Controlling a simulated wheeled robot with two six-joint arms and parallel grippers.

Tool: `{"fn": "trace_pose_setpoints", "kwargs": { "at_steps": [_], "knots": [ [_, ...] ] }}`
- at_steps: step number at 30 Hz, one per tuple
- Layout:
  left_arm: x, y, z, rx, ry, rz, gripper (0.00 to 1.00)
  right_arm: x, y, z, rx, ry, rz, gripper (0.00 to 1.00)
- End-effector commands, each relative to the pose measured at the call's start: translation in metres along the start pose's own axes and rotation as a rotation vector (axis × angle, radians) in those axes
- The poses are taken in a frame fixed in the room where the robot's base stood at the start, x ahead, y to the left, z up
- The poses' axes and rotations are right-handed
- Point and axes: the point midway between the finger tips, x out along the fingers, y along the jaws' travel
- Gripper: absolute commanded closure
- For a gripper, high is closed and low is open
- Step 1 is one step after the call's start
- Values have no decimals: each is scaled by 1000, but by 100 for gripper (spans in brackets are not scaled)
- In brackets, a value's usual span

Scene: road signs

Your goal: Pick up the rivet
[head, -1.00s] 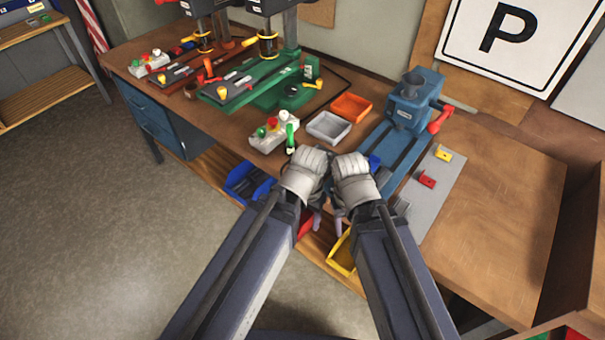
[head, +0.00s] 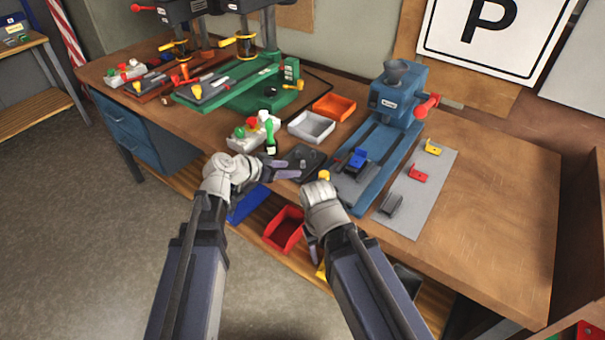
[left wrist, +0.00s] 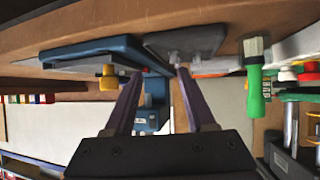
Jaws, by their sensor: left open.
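The small grey pegs (head: 303,164) standing on a dark plate (head: 311,153) at the table's front edge look like rivets. They also show as pale pegs in the left wrist view (left wrist: 175,57), beyond the fingertips. My left gripper (head: 290,168) is open and empty, its fingers pointing right towards the plate's left side. In the left wrist view its two fingers (left wrist: 160,73) stand apart, with the pegs close to the right fingertip. My right gripper (head: 313,248) hangs in front of the table edge, its fingers mostly hidden by its hand and arm.
A blue press (head: 398,95) stands right of the plate, a yellow knob (head: 323,175) near its front. A green-handled tool (head: 270,135) stands behind the left gripper. Grey (head: 311,125) and orange (head: 334,107) trays lie behind. A red bin (head: 284,229) sits below the edge.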

Motion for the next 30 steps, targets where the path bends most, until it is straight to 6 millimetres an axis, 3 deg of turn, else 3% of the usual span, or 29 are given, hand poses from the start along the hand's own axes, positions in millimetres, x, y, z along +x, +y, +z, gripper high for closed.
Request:
{"fn": "trace_pose_setpoints", "kwargs": {
  "at_steps": [4, 8, 15, 22, 30],
  "knots": [
    [-1, -17, -4, 25, 61, -33, 44, 8, -1, 0, 0, 0, 0, 50],
    [0, -17, -6, 28, 67, -35, 44, 8, -1, 0, 0, 0, 0, 50],
    [23, -18, -5, 28, 64, -31, 44, 20, -2, -1, 0, 0, 0, 50],
    [28, -18, -6, 27, 64, -32, 44, 22, -2, -1, 0, 0, 0, 50],
    [64, -24, -5, 29, 63, -30, 44, 43, -4, -2, 0, 0, 0, 50]
  ]
}}
